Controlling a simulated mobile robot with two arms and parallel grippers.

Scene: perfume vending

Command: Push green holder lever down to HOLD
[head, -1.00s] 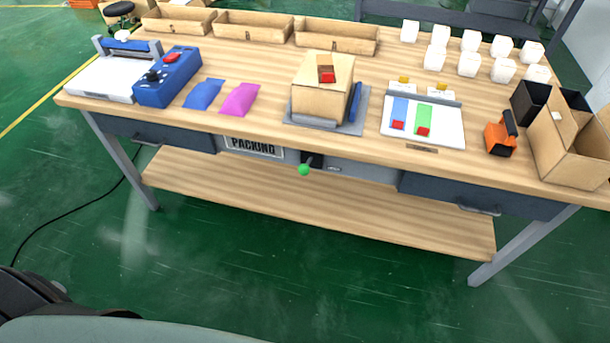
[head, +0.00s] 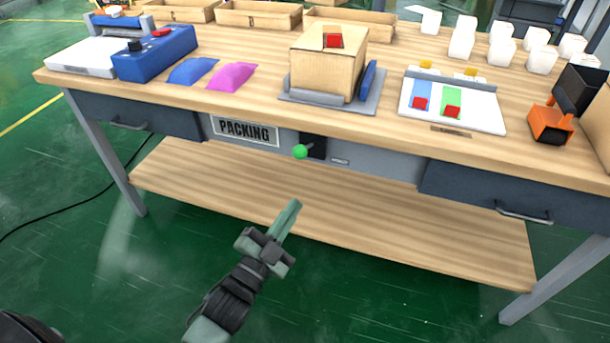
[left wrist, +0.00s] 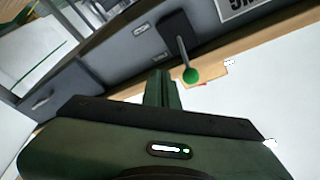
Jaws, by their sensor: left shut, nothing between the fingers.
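The green holder lever is a round green knob (head: 300,152) on a short rod from a dark plate (head: 314,146) on the bench front, right of the PACKING sign. In the left wrist view the green knob (left wrist: 190,76) sits at the end of its grey rod, just right of my fingertips. My left gripper (head: 294,204) is shut and empty, below the knob in the head view and apart from it. A cardboard box (head: 325,65) stands on a grey holder plate (head: 372,103) on the bench above the lever. My right gripper is not in view.
The bench edge overhangs the front panel with the PACKING sign (head: 245,131). A drawer with a handle (head: 522,211) is at the right. A wooden lower shelf (head: 400,235) runs beneath. The floor in front is clear.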

